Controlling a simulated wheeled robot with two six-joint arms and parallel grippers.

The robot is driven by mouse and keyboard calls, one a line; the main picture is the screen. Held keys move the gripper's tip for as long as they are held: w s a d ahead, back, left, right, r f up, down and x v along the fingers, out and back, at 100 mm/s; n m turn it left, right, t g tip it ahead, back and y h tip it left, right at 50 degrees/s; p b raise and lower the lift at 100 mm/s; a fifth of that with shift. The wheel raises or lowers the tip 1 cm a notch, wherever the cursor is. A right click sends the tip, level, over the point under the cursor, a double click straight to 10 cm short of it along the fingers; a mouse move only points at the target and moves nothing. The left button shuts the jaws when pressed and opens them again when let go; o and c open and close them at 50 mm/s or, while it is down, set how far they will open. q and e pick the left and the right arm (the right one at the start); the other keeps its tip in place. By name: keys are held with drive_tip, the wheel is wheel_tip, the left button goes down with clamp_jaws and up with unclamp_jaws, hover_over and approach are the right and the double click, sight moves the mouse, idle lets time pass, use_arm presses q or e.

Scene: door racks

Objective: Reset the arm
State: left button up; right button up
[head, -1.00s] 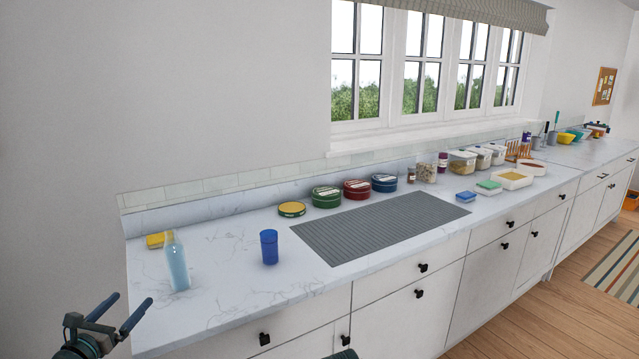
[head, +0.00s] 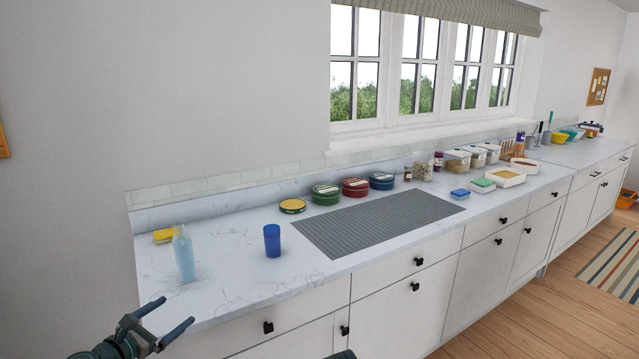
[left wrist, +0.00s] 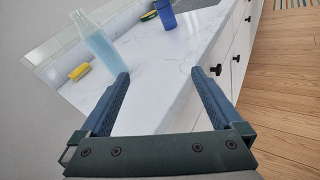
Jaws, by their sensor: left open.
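My left gripper (head: 165,318) is open and empty at the lower left of the head view, in front of the counter's front left corner. A small dark green part at the bottom edge of the head view may be my other arm; the right gripper does not show.
The marble counter (head: 215,288) holds a light blue bottle (head: 184,258), a blue cup (head: 272,241), a yellow sponge (head: 163,236), a grey ribbed mat (head: 375,222) and several round tins (head: 355,187).

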use_arm(q)
drive_tip(key=s+d+f+m+g+p, duration=0.1)
drive_tip(key=s+d+f+m+g, duration=0.15)
drive_tip(key=d+m, duration=0.45)
drive_tip(key=s+d+f+m+g+h+p, duration=0.15)
drive_tip(key=d+f+m+g, duration=0.25)
drive_tip(key=d, duration=0.5)
drive_tip(key=s+d+f+m+g, duration=0.2)
drive_tip(key=d+f+m+g, duration=0.15)
drive_tip(key=d+m, duration=0.35)
drive_tip(key=s+d+f+m+g+y+p, duration=0.1)
drive_tip(key=s+d+m+g+y, duration=0.1)
drive_tip(key=m, duration=0.5)
drive_tip(key=s+d+f+m+g+y+p, duration=0.1)
drive_tip(key=s+d+m+g+y+p, duration=0.1)
drive_tip(key=s+m+y, duration=0.4)
drive_tip(key=shift+s+d+f+m+g, duration=0.15)
drive_tip(key=shift+s+d+m+g, duration=0.45)
drive_tip(key=shift+s+d, duration=0.85)
drive_tip(key=shift+s+a, duration=0.35)
